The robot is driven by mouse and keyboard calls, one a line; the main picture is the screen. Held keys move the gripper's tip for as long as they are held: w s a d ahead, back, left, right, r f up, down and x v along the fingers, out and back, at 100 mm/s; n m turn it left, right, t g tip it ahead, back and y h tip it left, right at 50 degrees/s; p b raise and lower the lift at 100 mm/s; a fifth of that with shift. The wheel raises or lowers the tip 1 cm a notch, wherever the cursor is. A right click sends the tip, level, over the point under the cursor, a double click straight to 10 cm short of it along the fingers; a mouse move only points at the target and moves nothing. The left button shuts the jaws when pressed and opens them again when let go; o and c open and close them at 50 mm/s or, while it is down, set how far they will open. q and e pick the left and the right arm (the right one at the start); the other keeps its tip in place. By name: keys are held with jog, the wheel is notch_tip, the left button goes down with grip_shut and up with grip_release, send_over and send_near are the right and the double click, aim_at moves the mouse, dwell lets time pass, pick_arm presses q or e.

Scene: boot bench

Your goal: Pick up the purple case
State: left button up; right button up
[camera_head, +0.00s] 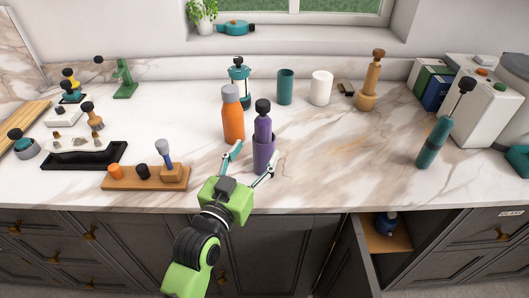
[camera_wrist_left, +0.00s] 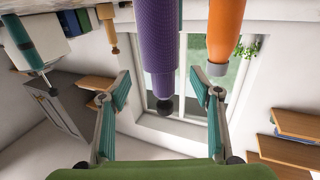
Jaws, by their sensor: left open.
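The purple case (camera_head: 265,157) stands upright near the front of the marble counter. A narrower purple part with a black knob (camera_head: 263,107) rises from its wide lower sleeve. In the left wrist view the case (camera_wrist_left: 156,32) appears upside down, with a textured sleeve. My left gripper (camera_head: 254,159) is open in front of the case, its fingers pointing at it. In the wrist view the case lies in line with the gap between the fingers (camera_wrist_left: 160,78). I cannot tell whether either finger touches it. My right gripper is not in view.
An orange bottle (camera_head: 233,121) stands close to the case, left and behind. A wooden block with several tools (camera_head: 128,181) is farther left. A teal lantern (camera_head: 239,83) stands behind. A teal tool (camera_head: 432,144) is at the right. Counter right of the case is clear.

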aim_at(260, 145)
pick_arm(q)
jog(key=x, duration=0.3)
jog(key=shift+p, duration=0.4)
jog(key=x, duration=0.3)
jog(key=shift+w+f+p, duration=0.15)
jog(key=shift+f+p, duration=0.05)
jog(key=shift+p, duration=0.2)
jog(key=shift+w, duration=0.15)
jog(key=shift+c, duration=0.5)
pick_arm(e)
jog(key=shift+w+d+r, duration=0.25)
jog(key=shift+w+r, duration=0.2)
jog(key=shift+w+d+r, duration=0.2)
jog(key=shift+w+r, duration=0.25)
pick_arm(q)
jog(key=c, duration=1.4)
